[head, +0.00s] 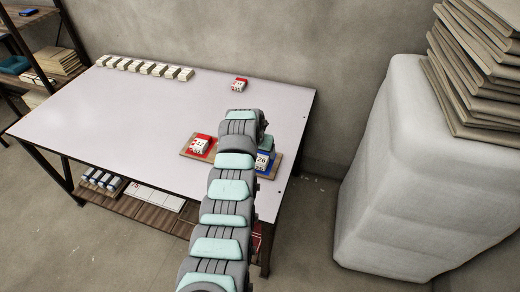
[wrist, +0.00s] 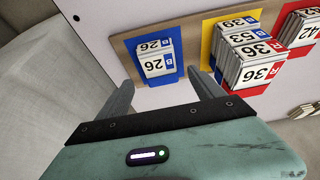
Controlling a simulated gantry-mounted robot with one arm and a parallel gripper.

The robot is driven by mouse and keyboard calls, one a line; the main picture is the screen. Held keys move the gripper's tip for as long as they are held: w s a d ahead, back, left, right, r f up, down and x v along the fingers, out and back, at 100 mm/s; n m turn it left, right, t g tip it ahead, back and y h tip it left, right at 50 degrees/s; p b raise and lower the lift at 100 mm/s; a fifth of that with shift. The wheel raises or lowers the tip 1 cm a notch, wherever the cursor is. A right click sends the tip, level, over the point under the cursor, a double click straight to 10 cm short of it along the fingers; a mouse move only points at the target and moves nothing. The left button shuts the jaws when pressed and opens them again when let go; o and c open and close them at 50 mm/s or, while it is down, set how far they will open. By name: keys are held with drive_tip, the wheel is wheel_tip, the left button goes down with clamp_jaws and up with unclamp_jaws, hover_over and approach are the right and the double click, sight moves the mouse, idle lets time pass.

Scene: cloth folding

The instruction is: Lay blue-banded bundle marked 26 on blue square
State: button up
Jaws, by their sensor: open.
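The bundle marked 26 (wrist: 155,58), white with a blue band, lies on the blue square (wrist: 138,76) of a brown board. In the head view, the bundle (head: 262,160) and the blue square (head: 268,171) show at the board's right end, partly hidden by my arm. My gripper (wrist: 161,80) is open. Its two fingers are spread just short of the bundle in the wrist view, with nothing seen held between them. In the head view the fingers are hidden or too small to tell.
In the wrist view, the yellow square (wrist: 207,57) beside the blue one holds bundles marked 36, 53 and 39. A red square (head: 187,146) holds a red-banded bundle. Another red-banded bundle (head: 239,84) and a white row (head: 145,67) stand at the back. The table's left middle is clear.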

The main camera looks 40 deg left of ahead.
drive_tip(key=p+v, duration=0.1)
drive_tip(key=v, duration=0.6)
